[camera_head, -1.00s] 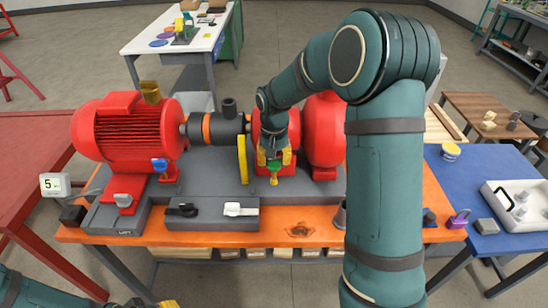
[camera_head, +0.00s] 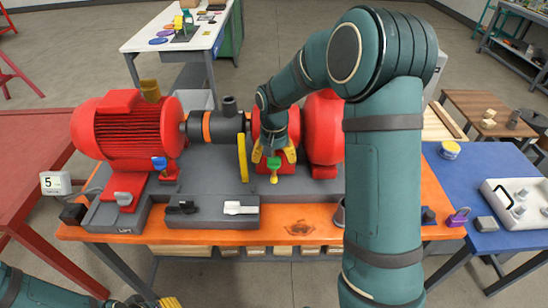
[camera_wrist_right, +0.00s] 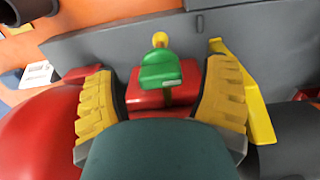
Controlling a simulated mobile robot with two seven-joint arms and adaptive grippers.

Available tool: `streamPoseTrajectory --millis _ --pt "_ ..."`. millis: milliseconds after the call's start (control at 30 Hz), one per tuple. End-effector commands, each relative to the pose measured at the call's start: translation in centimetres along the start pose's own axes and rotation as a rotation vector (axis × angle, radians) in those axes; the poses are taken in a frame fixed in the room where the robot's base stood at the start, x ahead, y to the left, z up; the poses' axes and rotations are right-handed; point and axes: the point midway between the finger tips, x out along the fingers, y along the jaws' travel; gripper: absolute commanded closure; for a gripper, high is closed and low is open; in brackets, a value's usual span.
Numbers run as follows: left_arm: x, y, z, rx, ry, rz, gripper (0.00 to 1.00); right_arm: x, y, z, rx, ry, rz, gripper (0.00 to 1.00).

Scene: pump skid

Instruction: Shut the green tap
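The green tap (camera_head: 274,163) sits on a red block in the middle of the pump skid. A yellow knob shows just below its green part. In the right wrist view the green tap (camera_wrist_right: 161,70) lies between the two yellow finger pads, with clear gaps on both sides. My right gripper (camera_head: 274,154) is open over the tap, pointing down. In the wrist view my right gripper (camera_wrist_right: 160,100) shows both pads apart and holding nothing. My left gripper (camera_head: 165,302) shows only as a yellow fingertip at the bottom edge; its opening is cut off.
A yellow upright lever (camera_head: 243,158) stands close left of the right gripper. A blue tap (camera_head: 159,163) is further left by the red motor (camera_head: 130,130). A grey box with black and white handles (camera_head: 212,213) lies in front. Red housings stand close behind and right.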

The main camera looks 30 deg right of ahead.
Motion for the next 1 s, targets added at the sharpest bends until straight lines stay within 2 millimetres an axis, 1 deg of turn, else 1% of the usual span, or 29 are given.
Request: streamPoseTrajectory --millis 167,267,367,600,700,833,1000 --pt "0.0 0.0 0.0 0.0 0.0 0.0 0.56 -0.4 0.0 -0.1 -0.001 0.003 -0.001 0.27" --pt "0.0 0.0 0.0 0.0 0.0 0.0 0.56 -1.4 -0.1 -0.1 -0.001 0.005 -0.002 0.27" --pt "0.0 0.0 0.0 0.0 0.0 0.0 0.56 -3.1 -0.1 -0.1 0.0 0.006 -0.003 0.27" --pt "0.0 0.0 0.0 0.0 0.0 0.0 0.56 -8.1 -0.1 -0.1 -0.001 0.005 -0.003 0.27" --pt "0.0 0.0 0.0 0.0 0.0 0.0 0.56 -9.7 -0.1 -0.1 -0.001 0.004 -0.003 0.27" --pt "0.0 0.0 0.0 0.0 0.0 0.0 0.56 -11.2 -0.1 0.0 -0.001 0.001 -0.001 0.27" --pt "0.0 0.0 0.0 0.0 0.0 0.0 0.56 -12.0 0.0 0.0 0.0 0.0 0.0 0.27"
